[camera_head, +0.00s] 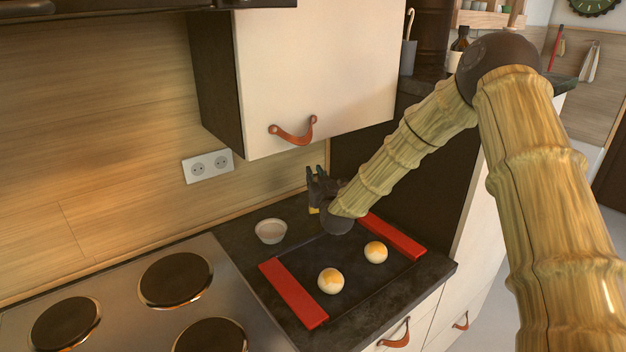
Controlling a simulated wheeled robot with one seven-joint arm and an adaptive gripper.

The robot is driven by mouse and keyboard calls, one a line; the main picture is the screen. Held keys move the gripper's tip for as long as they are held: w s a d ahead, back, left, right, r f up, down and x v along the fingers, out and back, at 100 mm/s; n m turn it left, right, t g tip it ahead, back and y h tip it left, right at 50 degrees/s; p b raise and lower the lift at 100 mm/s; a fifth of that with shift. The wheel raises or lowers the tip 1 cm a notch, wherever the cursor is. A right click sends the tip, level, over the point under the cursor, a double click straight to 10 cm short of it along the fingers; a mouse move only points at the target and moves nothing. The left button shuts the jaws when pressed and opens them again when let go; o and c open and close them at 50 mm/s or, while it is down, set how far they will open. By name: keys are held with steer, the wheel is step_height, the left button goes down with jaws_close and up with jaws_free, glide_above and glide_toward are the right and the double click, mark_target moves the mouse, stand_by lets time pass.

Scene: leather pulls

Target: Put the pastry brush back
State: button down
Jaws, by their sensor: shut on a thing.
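My gripper (317,190) is dark and sits above the far edge of the counter, near the wall and below the cabinet. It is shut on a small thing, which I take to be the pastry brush. Only a yellowish bit and a greenish tip show around the fingers; the rest of the brush is hidden. A small pale bowl (271,223) stands on the counter to the left of my gripper, apart from it.
A dark tray (345,297) with red ends holds two glazed buns (331,281) (376,252). The hob (140,315) is at left. A wall cabinet (315,75) with a leather pull (293,132) overhangs the counter. A double socket (208,167) is on the wall.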

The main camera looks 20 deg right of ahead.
steer(key=shift+w+d+f, duration=0.1)
steer(key=shift+f, duration=0.85)
steer(key=c, duration=1.3)
jaws_free()
steer(key=shift+c, duration=0.2)
